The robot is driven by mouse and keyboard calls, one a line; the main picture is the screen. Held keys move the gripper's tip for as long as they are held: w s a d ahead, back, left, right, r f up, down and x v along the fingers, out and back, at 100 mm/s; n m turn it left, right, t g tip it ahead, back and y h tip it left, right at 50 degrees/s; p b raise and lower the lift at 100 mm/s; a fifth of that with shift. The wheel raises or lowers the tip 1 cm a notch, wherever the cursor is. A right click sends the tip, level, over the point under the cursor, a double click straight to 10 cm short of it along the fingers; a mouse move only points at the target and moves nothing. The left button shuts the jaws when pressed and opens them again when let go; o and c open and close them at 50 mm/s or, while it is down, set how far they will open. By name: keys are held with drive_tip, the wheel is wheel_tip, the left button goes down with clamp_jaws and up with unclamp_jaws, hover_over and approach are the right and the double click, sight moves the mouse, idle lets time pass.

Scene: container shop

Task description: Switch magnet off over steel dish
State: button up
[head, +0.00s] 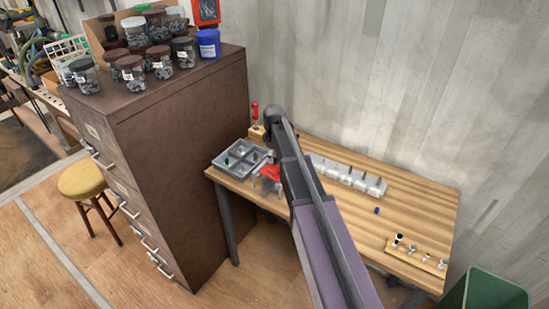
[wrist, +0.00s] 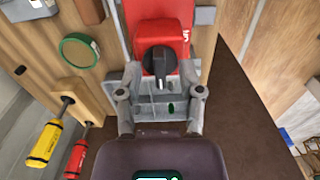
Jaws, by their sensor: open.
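A red block with a black knob (wrist: 158,60), which looks like the switchable magnet, is in the middle of the wrist view. Its red body also shows in the head view (head: 269,172), beside my arm. My gripper (wrist: 160,92) is open, its two fingers apart on either side below the knob. I cannot tell whether they touch the block. A grey divided tray (head: 227,168) lies at the table's left end, with small dark and green pieces in it. Part of it shows below the red block in the wrist view. I cannot make out a separate steel dish.
A wooden rack (head: 412,254) with small parts lies at the right. A tall brown cabinet (head: 175,125) borders the table's left.

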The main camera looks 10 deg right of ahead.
drive_tip(key=shift+n, duration=0.4)
drive_tip(key=n, duration=0.7)
drive_tip(key=shift+n, duration=0.3)
drive_tip(key=shift+r+p, duration=0.4)
wheel_tip(320, 180, up, 13)
drive_tip(key=p, duration=1.3)
drive_tip(key=s+f+m+b, duration=1.6)
drive_tip(key=s+f+b, duration=0.6)
drive_tip(key=s, duration=0.2)
drive_tip(key=shift+f+m+t, duration=0.15)
drive_tip(key=shift+m+t, duration=0.15)
drive_tip(key=shift+m, duration=0.1)
drive_tip(key=shift+a, duration=0.1)
drive_tip(key=shift+s, duration=1.1)
